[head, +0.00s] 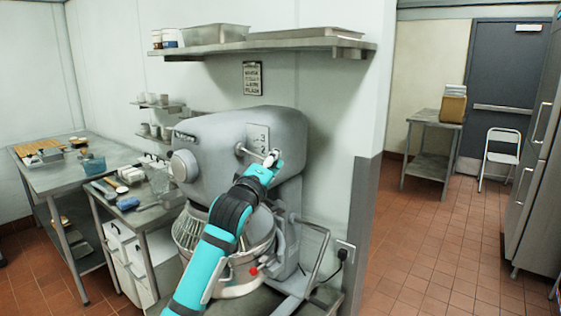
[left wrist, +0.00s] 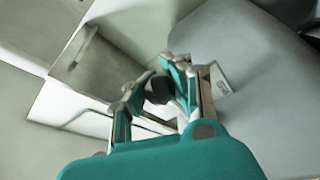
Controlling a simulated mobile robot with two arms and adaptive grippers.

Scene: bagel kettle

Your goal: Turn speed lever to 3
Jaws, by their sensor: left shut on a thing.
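The large grey mixer (head: 235,125) stands against the wall in the middle of the head view. Its speed plate (head: 258,137) shows a 3 above a 2, with anything lower hidden by my gripper. The speed lever (head: 243,149) sticks out in front of the plate. My left gripper (head: 272,158) is at the lever's outer end, just below the plate. In the left wrist view, its fingers (left wrist: 160,88) are closed around the dark knob (left wrist: 158,91) of the lever. The plate also shows beside the fingers in that view (left wrist: 222,86). My right gripper is not in view.
A wall shelf (head: 270,45) with trays hangs above the mixer. Worktables with small items (head: 60,180) stand at the left. The tiled floor (head: 425,230) at the right is mostly clear.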

